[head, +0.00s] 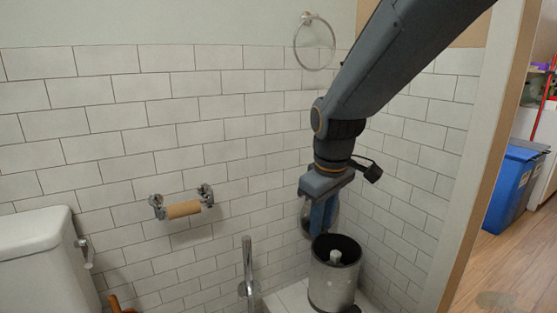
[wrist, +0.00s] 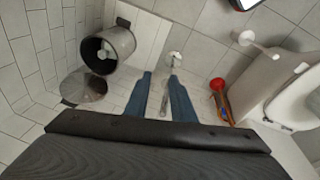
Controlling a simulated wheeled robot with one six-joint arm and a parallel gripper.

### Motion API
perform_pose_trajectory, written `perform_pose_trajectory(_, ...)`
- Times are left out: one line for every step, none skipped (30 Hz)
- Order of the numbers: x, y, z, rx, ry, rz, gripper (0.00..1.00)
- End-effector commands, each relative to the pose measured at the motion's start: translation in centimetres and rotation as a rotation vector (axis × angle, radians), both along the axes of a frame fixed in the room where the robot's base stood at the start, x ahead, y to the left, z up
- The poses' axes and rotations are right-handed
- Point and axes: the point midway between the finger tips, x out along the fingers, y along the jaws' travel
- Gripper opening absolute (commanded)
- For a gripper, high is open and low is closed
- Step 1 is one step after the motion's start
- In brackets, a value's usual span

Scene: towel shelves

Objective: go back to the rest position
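My gripper (head: 322,222) hangs at the end of my dark arm, pointing down, above and slightly left of a round metal bin's rim. In the wrist view my gripper (wrist: 160,76) shows two blue fingers apart, with floor and part of a chrome stand visible between them. I see nothing held. The bin (head: 334,285) is open at the top and has a pale item inside; the bin also shows in the wrist view (wrist: 120,42).
A toilet (head: 35,250) stands at the left. A chrome stand (head: 247,265) is left of the bin. An empty paper roll holder (head: 183,209) and a towel ring (head: 314,42) are on the tiled wall. A red plunger (wrist: 217,84) is near the toilet. A blue bin (head: 512,188) stands beyond the doorway.

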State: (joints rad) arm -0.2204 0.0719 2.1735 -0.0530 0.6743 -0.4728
Motion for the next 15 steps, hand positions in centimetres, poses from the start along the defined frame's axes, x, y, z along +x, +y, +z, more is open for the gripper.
perform_pose_trajectory(-3.0, 0.1, 0.1, 0.019, 0.025, -0.057, 0.23)
perform_pose_trajectory(-4.5, 0.1, 0.0, 0.028, 0.044, -0.09, 0.23)
perform_pose_trajectory(-6.3, 0.1, -0.1, 0.04, 0.064, -0.133, 0.23)
perform_pose_trajectory(-7.6, 0.1, -0.2, 0.046, 0.079, -0.161, 0.23)
perform_pose_trajectory(-8.8, 0.1, -0.3, 0.052, 0.094, -0.189, 0.23)
perform_pose_trajectory(-10.2, 0.1, -0.5, 0.059, 0.109, -0.221, 0.23)
perform_pose_trajectory(-11.1, 0.1, -0.6, 0.065, 0.12, -0.244, 0.23)
perform_pose_trajectory(-12.1, 0.0, -0.7, 0.068, 0.131, -0.265, 0.23)
perform_pose_trajectory(-13.3, 0.0, -0.8, 0.072, 0.145, -0.291, 0.23)
perform_pose_trajectory(-14.1, 0.0, -0.9, 0.075, 0.154, -0.311, 0.23)
perform_pose_trajectory(-14.9, -0.1, -1.1, 0.079, 0.164, -0.329, 0.23)
perform_pose_trajectory(-16.0, -0.1, -1.2, 0.082, 0.176, -0.353, 0.23)
perform_pose_trajectory(-16.8, -0.2, -1.3, 0.084, 0.185, -0.372, 0.23)
perform_pose_trajectory(-17.5, -0.2, -1.4, 0.087, 0.193, -0.388, 0.23)
perform_pose_trajectory(-18.5, -0.3, -1.6, 0.088, 0.205, -0.41, 0.23)
